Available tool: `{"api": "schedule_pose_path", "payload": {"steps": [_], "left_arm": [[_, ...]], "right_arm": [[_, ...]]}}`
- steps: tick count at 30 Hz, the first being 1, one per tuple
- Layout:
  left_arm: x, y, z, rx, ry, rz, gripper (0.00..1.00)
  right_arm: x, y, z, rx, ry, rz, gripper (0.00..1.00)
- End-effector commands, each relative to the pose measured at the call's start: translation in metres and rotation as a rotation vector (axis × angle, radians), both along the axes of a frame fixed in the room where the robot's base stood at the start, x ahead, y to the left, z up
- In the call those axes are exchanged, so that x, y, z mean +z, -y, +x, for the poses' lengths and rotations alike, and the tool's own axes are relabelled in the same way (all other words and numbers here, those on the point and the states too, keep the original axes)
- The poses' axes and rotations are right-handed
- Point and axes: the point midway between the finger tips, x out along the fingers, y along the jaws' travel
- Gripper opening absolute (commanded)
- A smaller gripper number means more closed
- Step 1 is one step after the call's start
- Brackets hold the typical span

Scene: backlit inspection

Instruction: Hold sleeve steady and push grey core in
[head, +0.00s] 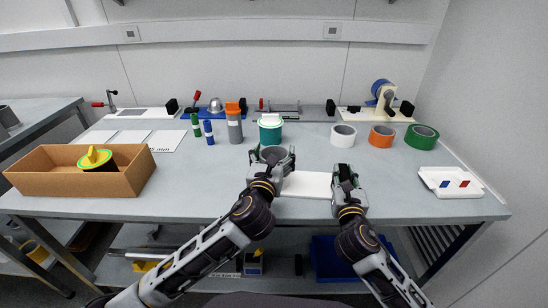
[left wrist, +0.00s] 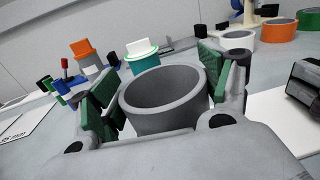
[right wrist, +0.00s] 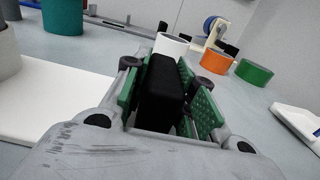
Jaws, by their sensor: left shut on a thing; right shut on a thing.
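A grey hollow cylinder (left wrist: 165,100) stands between the green pads of my left gripper (left wrist: 155,85), which is shut on it. Its open top faces up, and its inside looks empty. I cannot tell whether it is the sleeve or the core, and I see no separate second grey piece. In the head view my left gripper (head: 276,158) is at the left end of a white plate (head: 307,185). My right gripper (right wrist: 165,95) is shut on a black block (right wrist: 160,88). In the head view my right gripper (head: 346,176) is at the plate's right end, apart from the cylinder.
A teal cylinder (head: 270,133) and an orange-topped grey bottle (head: 235,125) stand behind my left gripper. White (head: 343,135), orange (head: 382,136) and green (head: 422,137) rolls stand at back right. A cardboard box (head: 50,180) is left, a white tray (head: 435,175) right.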

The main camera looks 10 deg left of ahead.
Motion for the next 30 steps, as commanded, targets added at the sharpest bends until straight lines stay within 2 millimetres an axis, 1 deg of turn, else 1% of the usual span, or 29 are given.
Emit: {"api": "schedule_pose_path", "payload": {"steps": [1, 8, 18, 24, 30], "left_arm": [[0.005, 0.000, 0.000, 0.000, 0.004, 0.000, 0.47], [0.030, 0.000, 0.000, 0.000, 0.007, -0.001, 0.47], [0.073, 0.000, 0.000, -0.001, 0.006, -0.001, 0.47], [0.089, 0.000, 0.000, 0.000, 0.004, 0.000, 0.47], [0.095, 0.000, 0.000, -0.001, 0.004, 0.000, 0.47]], "right_arm": [[-0.002, 0.000, 0.000, -0.001, -0.005, -0.001, 0.00], [-0.002, 0.000, 0.000, -0.001, -0.005, -0.001, 0.00], [-0.002, 0.000, 0.000, -0.001, -0.005, -0.001, 0.00], [-0.002, 0.000, 0.000, -0.001, -0.005, -0.001, 0.00], [-0.002, 0.000, 0.000, -0.001, -0.005, -0.001, 0.00]]}}
